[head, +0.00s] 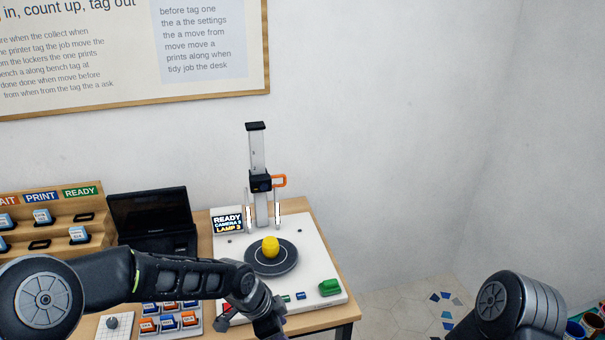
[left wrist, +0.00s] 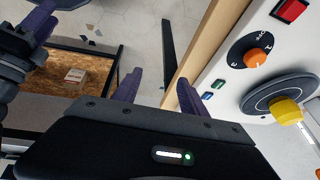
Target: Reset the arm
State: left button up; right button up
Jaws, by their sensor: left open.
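My left gripper (left wrist: 159,78) is open and empty, its two purple fingers apart; in the head view its wrist hangs over the front edge of the white scanning stand (head: 312,262). The stand's upright column carries a black carriage with an orange handle (head: 280,181). A yellow object (head: 270,247) sits on the round dark turntable (head: 288,265). In the left wrist view a dial with an orange knob (left wrist: 257,57) and a red button (left wrist: 292,10) lie right of the fingers, apart from them. My right gripper (left wrist: 42,20) shows partly at upper left; its opening is unclear.
A small screen (head: 228,221) reads READY, CAMERA 3, LAMP 3. A black laptop (head: 150,215), a tag rack (head: 75,232) and a tray of tags (head: 170,322) stand to the left.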

pick_arm(q)
jog(key=s+d+f+n+h, duration=0.1)
jog(key=s+d+f+n, duration=0.1)
jog(key=s+f+n, duration=0.55)
jog(key=s+a+f+n+g, duration=0.1)
jog(key=s+a+f+n, duration=0.1)
jog(key=s+f+n, duration=0.2)
jog(key=s+a+f+n, duration=0.2)
jog(key=s+f+n, duration=0.3)
jog(key=s+f, duration=0.4)
jog(key=s, duration=0.5)
jog(key=shift+a+f+g+y, duration=0.35)
jog(key=shift+g+y, duration=0.05)
jog(key=shift+s, duration=0.1)
